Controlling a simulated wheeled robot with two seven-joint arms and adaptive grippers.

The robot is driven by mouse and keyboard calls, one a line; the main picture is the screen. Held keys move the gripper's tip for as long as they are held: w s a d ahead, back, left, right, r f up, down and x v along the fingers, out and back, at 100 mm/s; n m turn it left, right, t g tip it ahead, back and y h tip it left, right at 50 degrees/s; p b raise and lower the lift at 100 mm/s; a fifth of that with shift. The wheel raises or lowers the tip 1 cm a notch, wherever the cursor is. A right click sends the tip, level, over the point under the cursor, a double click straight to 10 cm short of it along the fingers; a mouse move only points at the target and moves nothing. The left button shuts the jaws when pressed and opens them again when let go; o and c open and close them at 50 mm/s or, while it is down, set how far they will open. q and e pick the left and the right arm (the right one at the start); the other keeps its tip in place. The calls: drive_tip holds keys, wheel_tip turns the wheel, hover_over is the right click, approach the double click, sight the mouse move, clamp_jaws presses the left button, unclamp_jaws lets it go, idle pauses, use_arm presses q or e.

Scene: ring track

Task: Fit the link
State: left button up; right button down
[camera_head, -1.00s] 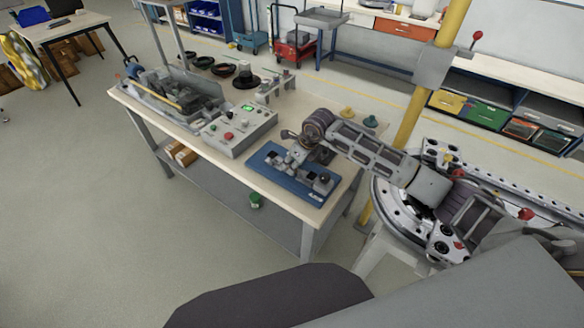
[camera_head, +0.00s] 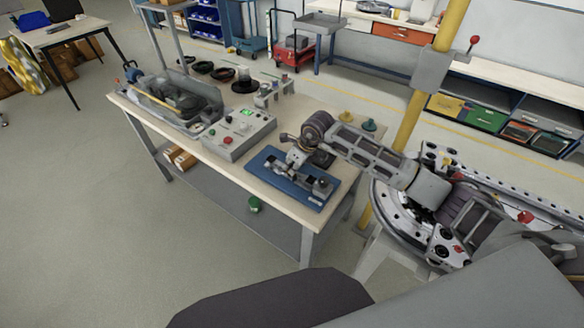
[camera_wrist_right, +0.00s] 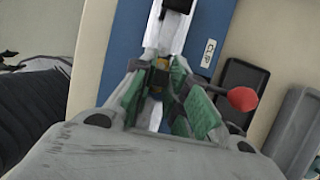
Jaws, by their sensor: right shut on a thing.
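A blue base plate (camera_head: 304,194) with grey metal fittings lies at the right end of the workbench. My right gripper (camera_head: 296,160) is over it, pointing down at its fittings. In the right wrist view, the green-padded fingers (camera_wrist_right: 155,86) are shut on a small dark piece (camera_wrist_right: 158,76) with an orange-yellow part. I cannot make out for certain that this is the link. The piece is over a pale metal strip (camera_wrist_right: 172,38) along the blue plate; whether it touches the strip is unclear. My left gripper is not in view.
A red ball knob (camera_wrist_right: 242,99) is close beside the right fingers. A grey control box (camera_head: 238,136) with a green display and a long grey machine (camera_head: 178,100) stand left of the plate. A yellow post (camera_head: 412,118) rises behind my right arm.

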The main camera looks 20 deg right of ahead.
drive_tip(key=shift+r, duration=0.4)
wheel_tip(320, 180, up, 8)
drive_tip(key=shift+f+b, duration=0.15)
drive_tip(key=shift+b, duration=0.35)
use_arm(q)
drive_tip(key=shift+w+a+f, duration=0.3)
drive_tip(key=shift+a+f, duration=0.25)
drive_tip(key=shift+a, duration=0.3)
use_arm(e)
drive_tip(key=shift+r, duration=0.55)
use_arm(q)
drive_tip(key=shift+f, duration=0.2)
use_arm(e)
drive_tip(key=shift+f, duration=0.3)
